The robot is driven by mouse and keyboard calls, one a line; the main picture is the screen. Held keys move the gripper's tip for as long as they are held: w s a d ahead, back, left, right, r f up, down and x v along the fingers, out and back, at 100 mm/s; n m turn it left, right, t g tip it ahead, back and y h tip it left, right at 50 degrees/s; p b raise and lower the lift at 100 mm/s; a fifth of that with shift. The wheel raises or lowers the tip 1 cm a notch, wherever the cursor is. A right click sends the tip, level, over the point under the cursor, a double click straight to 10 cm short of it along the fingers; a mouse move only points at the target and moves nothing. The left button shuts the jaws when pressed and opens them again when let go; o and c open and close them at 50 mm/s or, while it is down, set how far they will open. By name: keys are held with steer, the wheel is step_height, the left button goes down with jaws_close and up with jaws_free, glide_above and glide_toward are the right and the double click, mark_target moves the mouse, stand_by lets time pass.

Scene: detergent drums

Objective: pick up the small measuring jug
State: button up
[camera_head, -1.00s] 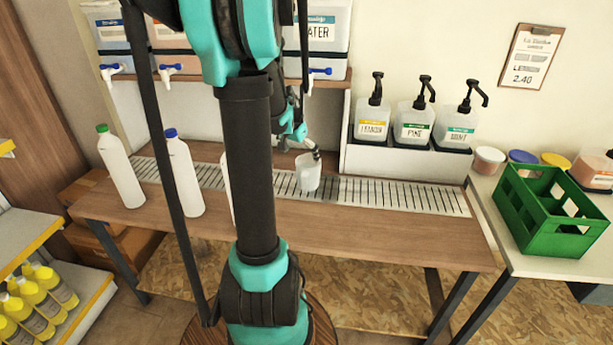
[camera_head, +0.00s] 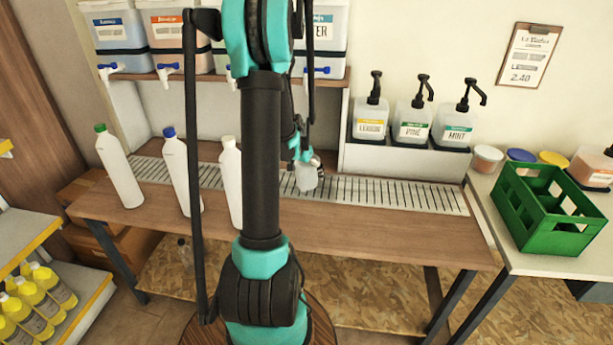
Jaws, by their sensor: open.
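The small measuring jug (camera_head: 306,181), pale and translucent, stands on the slotted drain strip of the wooden bench, just right of my arm. My gripper (camera_head: 308,163) is at the jug's upper part, with a dark finger by its upper right side. The jaws are open. The gripper partly covers the jug's rim, and the far finger is hidden. I cannot tell whether the fingers touch the jug.
White bottles with green (camera_head: 119,168), blue (camera_head: 182,172) and white caps (camera_head: 231,180) stand on the bench (camera_head: 380,228) to the left. Pump bottles (camera_head: 412,122) stand on a raised ledge behind right. A green crate (camera_head: 550,210) sits on the right table. The drain strip (camera_head: 400,195) right of the jug is clear.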

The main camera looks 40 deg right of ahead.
steer(key=shift+d+f, duration=0.25)
steer(key=shift+f, duration=0.45)
steer(key=c, duration=1.7)
steer(key=shift+r, duration=0.1)
steer(key=shift+c, duration=0.2)
